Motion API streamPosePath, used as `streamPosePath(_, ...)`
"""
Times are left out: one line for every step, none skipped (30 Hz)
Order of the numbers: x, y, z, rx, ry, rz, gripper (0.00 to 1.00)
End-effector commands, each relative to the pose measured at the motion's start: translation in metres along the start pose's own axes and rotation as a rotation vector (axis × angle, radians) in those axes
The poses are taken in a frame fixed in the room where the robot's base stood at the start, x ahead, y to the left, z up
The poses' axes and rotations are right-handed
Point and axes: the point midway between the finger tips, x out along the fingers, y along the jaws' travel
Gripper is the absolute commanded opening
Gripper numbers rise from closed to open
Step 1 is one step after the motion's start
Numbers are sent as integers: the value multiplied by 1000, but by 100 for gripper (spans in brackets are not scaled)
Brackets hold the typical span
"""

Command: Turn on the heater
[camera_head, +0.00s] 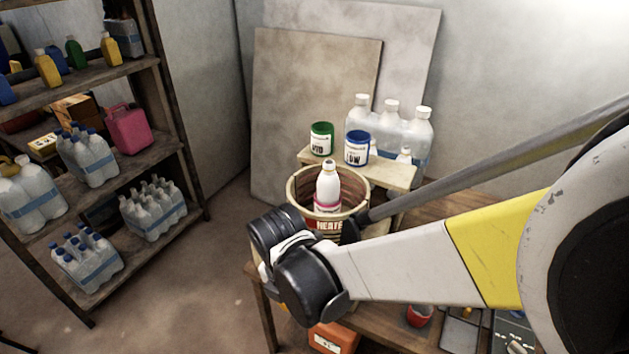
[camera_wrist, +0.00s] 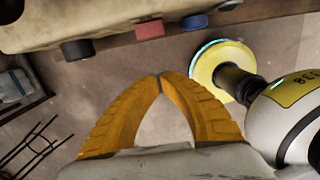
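The beige tub (camera_head: 300,192) with a red label reading "HEATE…", partly hidden by my arm, stands on the wooden bench in the head view. A white bottle with a pink band (camera_head: 327,190) stands upright at its mouth. In the wrist view, a worn beige body (camera_wrist: 110,18) spans the top, with a black knob (camera_wrist: 76,49), a red one (camera_wrist: 150,28) and a blue one (camera_wrist: 195,22) along its edge. My gripper (camera_wrist: 159,76) has yellow fingers meeting at the tips, with nothing between them, apart from the red knob. In the head view my wrist hides the fingers.
A small wooden stand (camera_head: 385,172) holds a green can (camera_head: 321,139) and a blue can (camera_head: 357,148) behind the tub. Large clear bottles (camera_head: 390,125) stand behind. A loaded shelf (camera_head: 150,150) is at left; floor between is clear. A dark wire rack (camera_wrist: 30,150) shows in the wrist view.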

Motion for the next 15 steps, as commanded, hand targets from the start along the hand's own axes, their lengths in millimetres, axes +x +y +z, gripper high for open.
streamPosePath(14, 0, 0, 0, 0, 0, 0)
streamPosePath(20, 0, 0, 0, 0, 0, 0)
streamPosePath(16, 0, 7, 3, 0, 0, 0)
streamPosePath(13, -1, 12, 5, 0, 0, 0)
streamPosePath(11, -1, 17, 5, 0, 0, 0)
streamPosePath(8, -1, 22, 3, 0, 0, 0)
streamPosePath(7, -1, 25, 3, 0, 0, 0)
streamPosePath(6, 0, 28, 4, 0, 0, 0)
streamPosePath(4, 0, 31, 3, 0, 0, 0)
streamPosePath(4, 0, 33, 2, 0, 0, 0)
streamPosePath(3, 0, 34, 1, 0, 0, 0)
streamPosePath(2, 0, 36, 1, 0, 0, 0)
streamPosePath(1, 0, 37, 1, 0, 0, 0)
streamPosePath(1, 0, 38, 1, 0, 0, 0)
streamPosePath(1, 0, 38, 1, 0, 0, 0)
